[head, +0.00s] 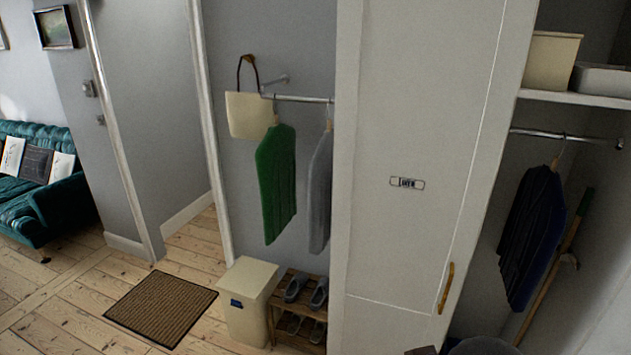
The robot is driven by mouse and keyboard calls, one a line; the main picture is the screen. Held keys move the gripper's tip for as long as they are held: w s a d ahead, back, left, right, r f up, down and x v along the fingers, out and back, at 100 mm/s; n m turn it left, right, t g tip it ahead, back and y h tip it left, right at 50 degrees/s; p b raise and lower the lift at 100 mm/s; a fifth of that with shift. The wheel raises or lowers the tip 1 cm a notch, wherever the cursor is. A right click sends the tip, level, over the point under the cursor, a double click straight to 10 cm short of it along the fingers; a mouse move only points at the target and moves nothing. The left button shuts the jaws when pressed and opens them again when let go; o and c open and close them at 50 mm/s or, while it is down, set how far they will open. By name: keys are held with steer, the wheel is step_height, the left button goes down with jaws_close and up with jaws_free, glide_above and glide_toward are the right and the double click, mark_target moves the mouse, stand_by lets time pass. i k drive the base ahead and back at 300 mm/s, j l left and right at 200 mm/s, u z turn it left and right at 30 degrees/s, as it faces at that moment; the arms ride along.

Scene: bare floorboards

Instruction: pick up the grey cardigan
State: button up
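The grey cardigan (320,195) hangs from a hanger on a short metal rail in the alcove left of the tall white cabinet. It hangs straight down, close to the cabinet's left side. A green garment (276,183) hangs to its left on the same rail, with a small gap between them. My gripper is not in view.
The tall white cabinet (415,130) stands right of the rail. Below the clothes are a cream bin (247,300) and a wooden shoe rack (283,325) with grey shoes. A cream bag (249,115) hangs by the rail. A dark garment (533,230) hangs at right. Floor around the doormat (161,308) is clear.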

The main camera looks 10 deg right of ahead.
mark_target(321, 172)
steer(key=i+l, duration=0.15)
steer(key=i, duration=0.3)
steer(key=i+l, duration=0.1)
steer(key=i, duration=0.3)
steer(key=i+l, duration=0.15)
steer(key=i, duration=0.3)
steer(key=j, duration=0.35)
steer(key=i+j+u, duration=0.1)
steer(key=j, duration=0.25)
steer(key=i+j, duration=0.15)
steer(key=j, duration=0.2)
steer(key=u, duration=0.05)
